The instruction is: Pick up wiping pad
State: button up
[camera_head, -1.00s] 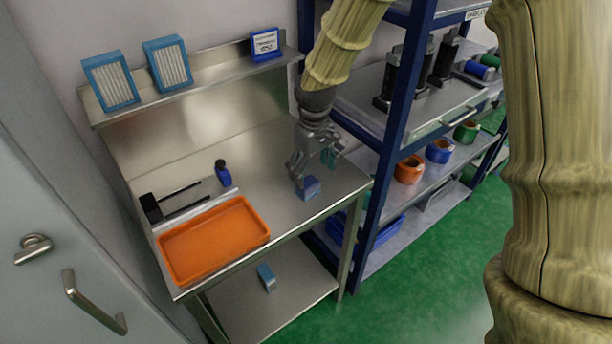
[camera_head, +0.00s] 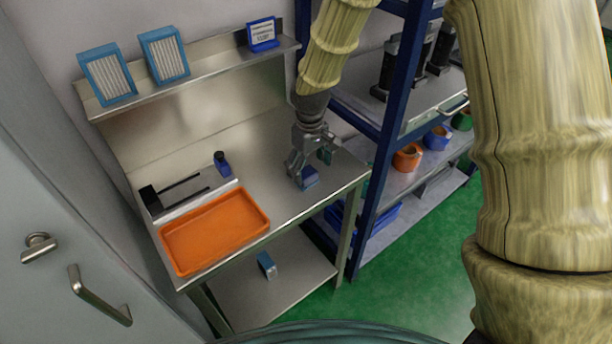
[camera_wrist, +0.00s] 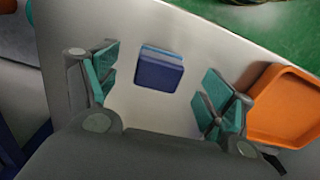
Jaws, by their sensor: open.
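The wiping pad is most likely the small dark blue block with a lighter blue layer (camera_wrist: 159,70); it lies on the steel table. In the head view this blue pad (camera_head: 308,178) sits near the table's right end, just under my gripper (camera_head: 309,168). In the wrist view my gripper (camera_wrist: 158,88) is open, with its teal-padded fingers apart on the left and right of the pad. The pad lies between and slightly beyond the fingertips, and no finger visibly touches it.
An orange tray (camera_head: 215,232) and a small dark blue bottle (camera_head: 222,164) are left of the pad on the steel table (camera_head: 262,176). A blue-framed shelf rack (camera_head: 385,130) stands close on the right. A blue box (camera_head: 267,265) is on the lower shelf.

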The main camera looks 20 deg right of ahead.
aim_at(309, 174)
jog(key=shift+f+p, duration=0.85)
jog(key=shift+f, duration=1.35)
jog(key=shift+s, duration=0.1)
jog(key=c, duration=1.1)
